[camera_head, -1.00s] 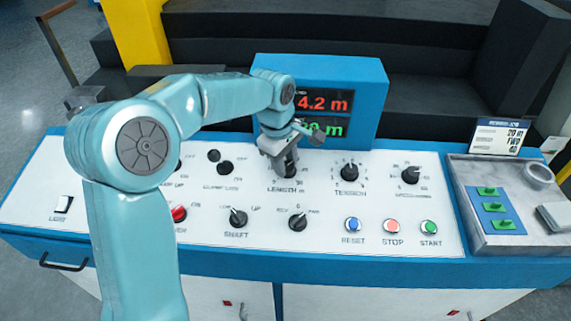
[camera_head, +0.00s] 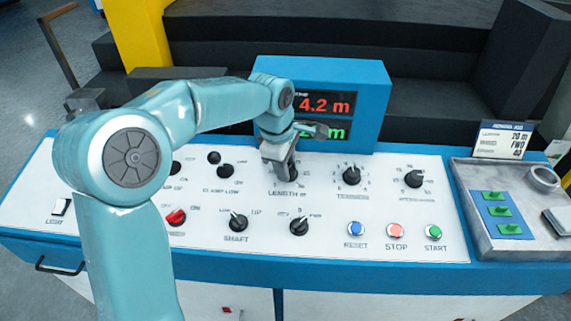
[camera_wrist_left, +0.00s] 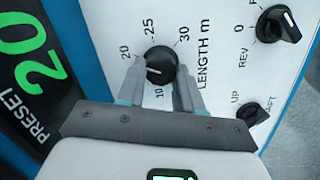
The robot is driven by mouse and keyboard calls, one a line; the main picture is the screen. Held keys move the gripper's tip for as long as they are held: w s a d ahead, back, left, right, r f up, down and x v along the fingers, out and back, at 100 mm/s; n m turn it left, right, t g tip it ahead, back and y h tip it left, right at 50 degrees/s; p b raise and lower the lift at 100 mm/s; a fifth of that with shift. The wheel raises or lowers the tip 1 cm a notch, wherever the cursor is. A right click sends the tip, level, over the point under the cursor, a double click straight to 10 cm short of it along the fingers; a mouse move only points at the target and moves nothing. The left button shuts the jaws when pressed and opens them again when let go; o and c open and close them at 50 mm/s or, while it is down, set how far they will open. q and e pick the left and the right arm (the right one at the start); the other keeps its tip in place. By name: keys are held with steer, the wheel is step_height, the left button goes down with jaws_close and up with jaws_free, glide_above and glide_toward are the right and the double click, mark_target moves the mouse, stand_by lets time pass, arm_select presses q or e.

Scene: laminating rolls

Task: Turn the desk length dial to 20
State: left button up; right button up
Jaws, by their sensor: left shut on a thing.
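The black LENGTH dial (camera_head: 293,173) is on the white desk panel, below the display box. My left gripper (camera_head: 281,164) points down onto it. In the left wrist view the dial (camera_wrist_left: 160,66) sits between the two grey fingers, which are shut on its sides. Its white line points left, between the 10 and 20 marks on the side hidden by a finger. The green PRESET readout (camera_wrist_left: 38,65) shows 20 in the wrist view; my gripper partly covers it in the head view. My right gripper is not in view.
The TENSION dial (camera_head: 351,176) is close on the right, with another dial (camera_head: 413,179) beyond. The SHAFT (camera_head: 237,222) and REV/FWD (camera_head: 299,226) knobs are in front. The blue display box (camera_head: 358,110) stands behind, its red readout showing 4.2 m. A grey tray (camera_head: 475,232) is at the right.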

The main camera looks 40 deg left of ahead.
arm_select(q)
steer(key=shift+d, duration=0.15)
steer(key=o, duration=1)
steer(key=shift+o, duration=0.2)
steer(key=shift+r, duration=0.15)
step_height(320, 180, up, 16)
steer(key=s+p, duration=0.1)
steer(key=s, duration=0.2)
steer(key=shift+a+p, duration=0.35)
steer(key=shift+a, duration=0.05)
